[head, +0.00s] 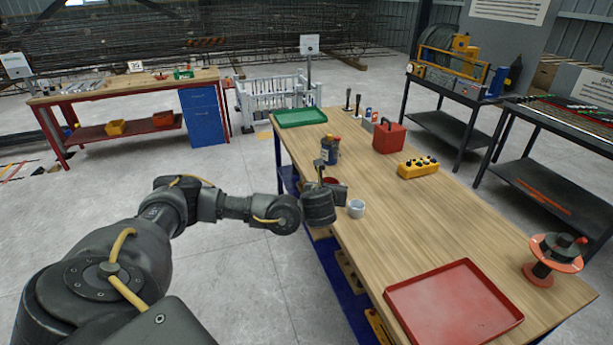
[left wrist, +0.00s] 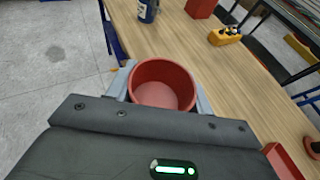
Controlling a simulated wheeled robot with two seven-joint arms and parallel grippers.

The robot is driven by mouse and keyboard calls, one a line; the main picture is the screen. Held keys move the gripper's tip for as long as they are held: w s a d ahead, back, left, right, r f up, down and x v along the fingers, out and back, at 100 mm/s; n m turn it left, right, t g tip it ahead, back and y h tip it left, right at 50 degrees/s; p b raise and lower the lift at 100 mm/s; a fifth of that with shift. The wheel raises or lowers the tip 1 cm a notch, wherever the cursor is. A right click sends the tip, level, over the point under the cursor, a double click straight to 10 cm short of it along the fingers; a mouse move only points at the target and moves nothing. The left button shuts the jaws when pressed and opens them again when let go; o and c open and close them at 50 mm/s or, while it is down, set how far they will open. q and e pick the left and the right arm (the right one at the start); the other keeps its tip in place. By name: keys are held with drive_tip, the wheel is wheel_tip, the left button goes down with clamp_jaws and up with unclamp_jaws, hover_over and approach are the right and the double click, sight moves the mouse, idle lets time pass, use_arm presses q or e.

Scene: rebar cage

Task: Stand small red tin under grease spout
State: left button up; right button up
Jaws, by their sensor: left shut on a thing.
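The small red tin (left wrist: 163,85) is a round, open-topped, empty cup between the fingers of my left gripper (left wrist: 162,90) in the left wrist view. The gripper is shut on it, with one finger on each side. In the head view my left gripper (head: 333,188) is over the left edge of the wooden workbench and hides most of the tin. A dark blue grease pot (head: 330,150) stands just beyond the gripper; it also shows at the top of the left wrist view (left wrist: 147,10). Its spout is not clear. My right gripper is not in view.
A red box (head: 389,137), yellow control box (head: 418,168), green tray (head: 299,117), red tray (head: 453,305) and orange reel (head: 555,255) also stand there. The bench middle is clear.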

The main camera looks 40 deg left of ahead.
use_arm(q)
drive_tip(key=s+d+r+m+h+b, duration=0.1)
drive_tip(key=s+d+m+h+b, duration=0.1)
drive_tip(key=d, duration=0.7)
drive_tip(key=s+d+r+m+t+h+b, duration=0.1)
drive_tip(key=s+d+m+h+b, duration=0.2)
drive_tip(key=s+d, duration=0.3)
drive_tip(key=shift+s+d+r+m+t+h, duration=0.35)
drive_tip(key=shift+d+h, duration=0.35)
drive_tip(key=shift+d, duration=1.45)
